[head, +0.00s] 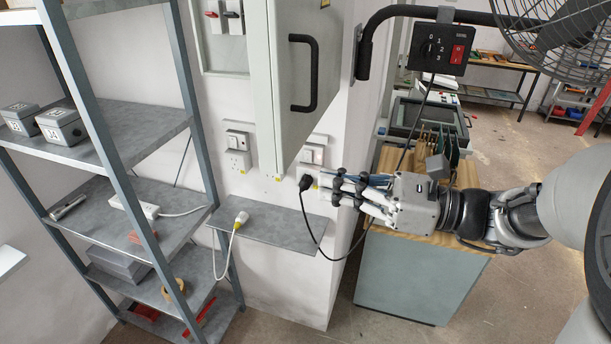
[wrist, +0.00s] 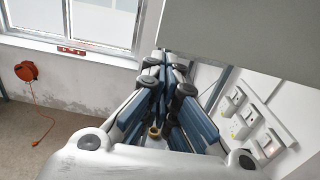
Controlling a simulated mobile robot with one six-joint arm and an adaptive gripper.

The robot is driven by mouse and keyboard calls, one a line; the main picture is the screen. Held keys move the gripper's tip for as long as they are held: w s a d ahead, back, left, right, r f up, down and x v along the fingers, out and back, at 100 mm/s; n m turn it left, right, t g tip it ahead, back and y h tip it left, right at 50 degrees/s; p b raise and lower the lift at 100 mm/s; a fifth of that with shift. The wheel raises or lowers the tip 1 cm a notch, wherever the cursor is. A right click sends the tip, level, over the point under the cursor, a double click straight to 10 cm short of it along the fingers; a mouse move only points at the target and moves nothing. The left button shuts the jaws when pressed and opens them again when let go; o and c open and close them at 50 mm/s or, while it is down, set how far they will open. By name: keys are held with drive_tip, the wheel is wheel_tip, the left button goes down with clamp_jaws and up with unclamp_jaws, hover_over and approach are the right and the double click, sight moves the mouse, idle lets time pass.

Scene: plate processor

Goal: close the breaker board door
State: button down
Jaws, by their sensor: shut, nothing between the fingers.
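The breaker board door (head: 318,60) is a pale grey panel with a black bar handle (head: 304,74). It stands swung out from the wall, and the breaker board (head: 222,32) with red and black switches shows to its left. My gripper (head: 338,188) is shut and empty, pointing left, below and to the right of the door's lower edge in the head view. In the wrist view the shut fingertips (wrist: 167,62) are close to the lower left part of a grey-green panel (wrist: 250,48), which seems to be the door. I cannot tell whether they touch.
Wall sockets (head: 237,160) with a black plug and cable are below the door, above a small grey shelf (head: 275,232). A metal rack (head: 110,130) stands left. A fan (head: 560,35) and switch box (head: 440,48) hang upper right. A wood-topped cabinet (head: 415,277) stands beneath my gripper.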

drive_tip(key=x, duration=0.5)
drive_tip(key=shift+a, duration=0.1)
